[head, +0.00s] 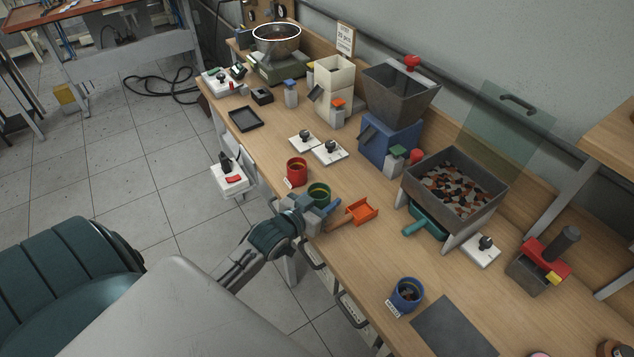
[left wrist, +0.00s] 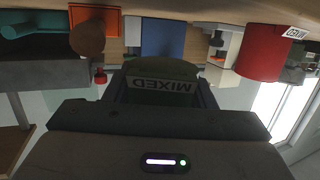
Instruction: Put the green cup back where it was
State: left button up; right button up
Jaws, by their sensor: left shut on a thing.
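The green cup (head: 319,191) is at the front edge of the wooden bench, just right of the red cup (head: 297,169). My left gripper (head: 312,206) is shut on the green cup from the front side and hides its lower part. In the left wrist view the green cup (left wrist: 160,69) sits between the fingers with an upside-down "MIXED" label facing me. I cannot tell whether its base touches the bench. The red cup also shows in the left wrist view (left wrist: 263,55), apart from the gripper. My right gripper is not in view.
An orange scoop (head: 362,211) lies right of the green cup. A blue cup (head: 407,294) stands near a dark mat (head: 455,327). White switch plates (head: 329,152), a blue-based hopper (head: 390,139) and a bin of chips (head: 455,190) stand behind. Bare bench lies between the scoop and blue cup.

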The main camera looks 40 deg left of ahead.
pick_arm(q)
jog(key=w+a, duration=0.2)
jog(key=w, duration=0.1)
jog(key=w+a, duration=0.1)
jog(key=shift+w+a+f, duration=0.15)
jog(key=shift+a+f, duration=0.1)
jog(key=shift+a, duration=0.1)
jog(key=shift+w+a, duration=0.3)
jog(key=shift+w, duration=0.15)
jog(key=f, duration=0.3)
jog(key=shift+w+a+f, duration=0.2)
jog(key=shift+f, duration=0.35)
jog(key=o, duration=1)
jog(key=shift+r, duration=0.1)
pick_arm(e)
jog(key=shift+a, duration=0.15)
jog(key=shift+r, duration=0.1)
